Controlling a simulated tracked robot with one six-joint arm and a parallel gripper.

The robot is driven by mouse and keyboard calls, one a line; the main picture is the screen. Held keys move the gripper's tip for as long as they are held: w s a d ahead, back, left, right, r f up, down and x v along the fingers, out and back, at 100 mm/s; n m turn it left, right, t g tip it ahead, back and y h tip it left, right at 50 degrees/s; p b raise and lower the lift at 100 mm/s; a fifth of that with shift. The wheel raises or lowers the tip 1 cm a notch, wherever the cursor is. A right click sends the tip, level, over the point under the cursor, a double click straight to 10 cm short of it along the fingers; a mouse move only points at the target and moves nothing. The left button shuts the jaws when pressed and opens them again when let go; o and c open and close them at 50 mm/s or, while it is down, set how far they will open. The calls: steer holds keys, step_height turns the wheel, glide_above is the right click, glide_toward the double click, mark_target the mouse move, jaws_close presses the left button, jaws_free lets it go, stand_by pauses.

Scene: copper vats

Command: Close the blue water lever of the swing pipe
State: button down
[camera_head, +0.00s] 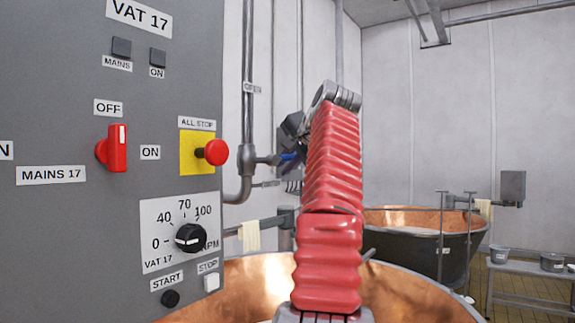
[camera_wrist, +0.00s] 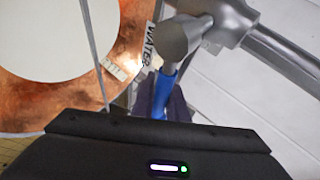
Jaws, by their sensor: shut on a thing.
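The blue water lever (camera_head: 287,157) shows as a small blue bar beside the grey pipe valve (camera_head: 266,160), left of my red arm in the head view. Most of it is hidden there by my arm and gripper. In the wrist view the blue lever (camera_wrist: 166,78) runs down from the grey pipe joint (camera_wrist: 180,38) into my gripper (camera_wrist: 165,100). The dark fingers are shut on the lever, one at each side. A "WATER" label (camera_wrist: 150,45) hangs close by on the left.
A grey control panel (camera_head: 60,240) with a red all-stop button (camera_head: 215,152) fills the left side. A copper vat (camera_head: 250,285) lies below my arm, and its rim also shows in the wrist view (camera_wrist: 40,98). A second vat (camera_head: 415,247) stands behind on the right.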

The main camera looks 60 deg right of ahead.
steer(key=shift+s+d+f, duration=0.15)
steer(key=shift+s+f, duration=0.05)
steer(key=c, duration=2.1)
jaws_free()
steer(key=shift+o, duration=0.4)
steer(key=shift+r, duration=0.1)
steer(key=v, duration=1.2)
